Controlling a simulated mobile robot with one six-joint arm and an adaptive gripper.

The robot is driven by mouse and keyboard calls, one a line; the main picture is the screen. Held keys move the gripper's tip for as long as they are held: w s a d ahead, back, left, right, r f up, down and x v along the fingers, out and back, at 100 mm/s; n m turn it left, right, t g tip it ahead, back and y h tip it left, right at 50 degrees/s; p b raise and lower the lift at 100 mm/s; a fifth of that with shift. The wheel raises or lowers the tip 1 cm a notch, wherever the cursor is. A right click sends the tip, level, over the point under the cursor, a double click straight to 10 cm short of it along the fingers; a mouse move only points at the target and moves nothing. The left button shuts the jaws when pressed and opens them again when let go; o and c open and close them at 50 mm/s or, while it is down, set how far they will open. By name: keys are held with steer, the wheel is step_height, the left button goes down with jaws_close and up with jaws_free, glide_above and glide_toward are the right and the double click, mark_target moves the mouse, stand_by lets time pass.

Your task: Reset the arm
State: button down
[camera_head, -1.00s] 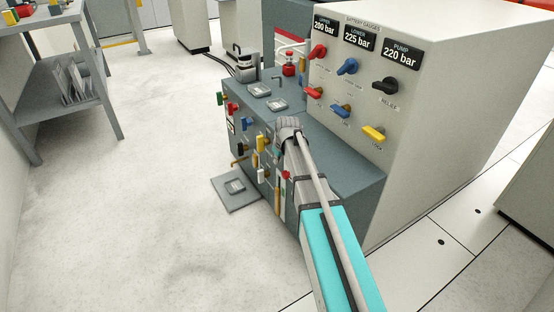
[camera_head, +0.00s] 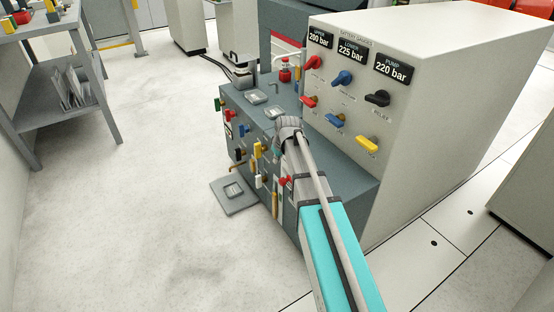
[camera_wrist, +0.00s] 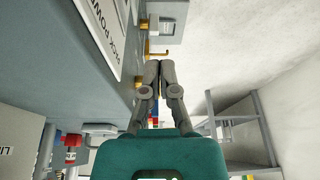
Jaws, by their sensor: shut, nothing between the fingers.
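My gripper (camera_wrist: 158,70) is in the middle of the wrist view, its two fingers together and empty. A brass hook-like handle (camera_wrist: 157,53) on the console side shows just past the fingertips; I cannot tell whether they touch. In the head view my arm reaches from the lower right to the dark grey console (camera_head: 345,163), with its wrist (camera_head: 289,128) over the console's front edge. The fingers are hidden there behind the wrist.
A pale cabinet (camera_head: 440,110) with coloured valve handles and gauges reading 200, 225 and 220 bar rises right of my arm. A pedal plate (camera_head: 233,197) lies on the floor. A shelf table (camera_head: 75,103) stands at left. The floor between is clear.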

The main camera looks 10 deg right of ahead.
stand_by(0.3)
steer(key=s+a+m+g+h, duration=0.1)
steer(key=s+a+m+g, duration=0.1)
steer(key=s, duration=1)
steer(key=s+a+m+g, duration=0.1)
steer(key=s+m, duration=0.1)
steer(key=s, duration=1.1)
step_height(320, 180, up, 35)
steer(key=p, duration=3.5)
steer(key=shift+w+f+p, duration=0.2)
steer(key=shift+w+p, duration=0.05)
steer(key=shift+p, duration=0.05)
